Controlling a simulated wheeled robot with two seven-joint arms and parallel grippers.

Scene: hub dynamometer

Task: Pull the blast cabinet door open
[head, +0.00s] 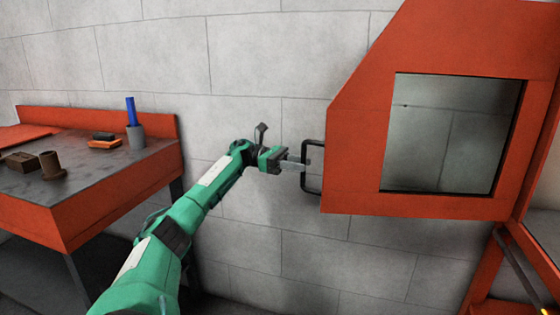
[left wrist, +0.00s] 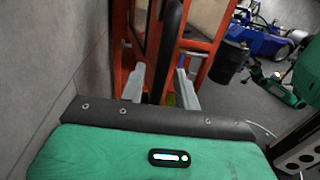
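The orange blast cabinet door (head: 358,160) stands swung out from the cabinet frame (head: 487,270) at the right, and grey wall shows through its window (head: 450,130). Its black bar handle (head: 309,185) is on the door's left edge. My left gripper (head: 300,161) is at the handle. In the left wrist view the handle bar (left wrist: 165,60) runs between the two fingers of my left gripper (left wrist: 160,88), with a narrow gap seen on each side. Part of my right arm, with what seems to be its gripper (left wrist: 272,85), shows small at the right there; its fingers are unclear.
An orange-edged workbench (head: 120,175) stands at the left with a grey cup (head: 136,138) holding a blue item, a brown cup (head: 51,166) and small blocks. A block wall (head: 260,60) lies behind. The left wrist view shows a blue machine (left wrist: 262,38) and a black cylinder (left wrist: 229,62).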

